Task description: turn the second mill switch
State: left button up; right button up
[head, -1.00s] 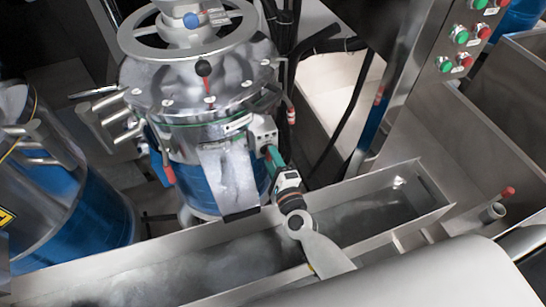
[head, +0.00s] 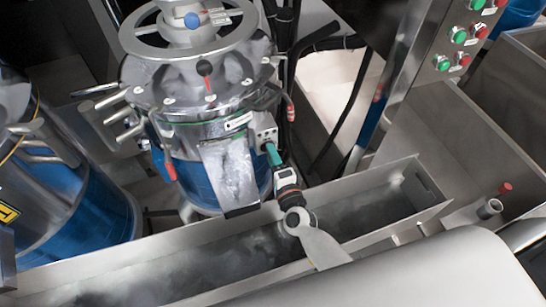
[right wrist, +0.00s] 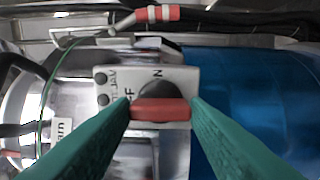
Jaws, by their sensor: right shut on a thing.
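The mill (head: 205,130), a blue and steel drum with a metal lid and a handwheel on top, stands left of centre in the head view. A small grey switch box (head: 263,138) is on its right side. In the right wrist view, the box (right wrist: 180,78) carries a black knob with a red handle (right wrist: 160,110), the switch; ON and OFF lettering is partly hidden. My right gripper (head: 271,153) reaches the box from below right. In the right wrist view, its green fingers (right wrist: 160,106) are shut on the red handle, one at each end. My left gripper is out of view.
A long steel trough (head: 200,268) runs below the mill, under my right arm. Another blue drum (head: 85,225) stands at the left. A steel post (head: 400,85) and a panel with red and green buttons (head: 459,36) are at the right. Dark cables (head: 350,95) hang behind the mill.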

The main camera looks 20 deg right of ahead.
jog(key=o, duration=1)
jog(key=s+b, duration=0.1)
jog(key=s, duration=1.1)
jog(key=shift+d+b, duration=0.2)
jog(key=shift+b, duration=0.15)
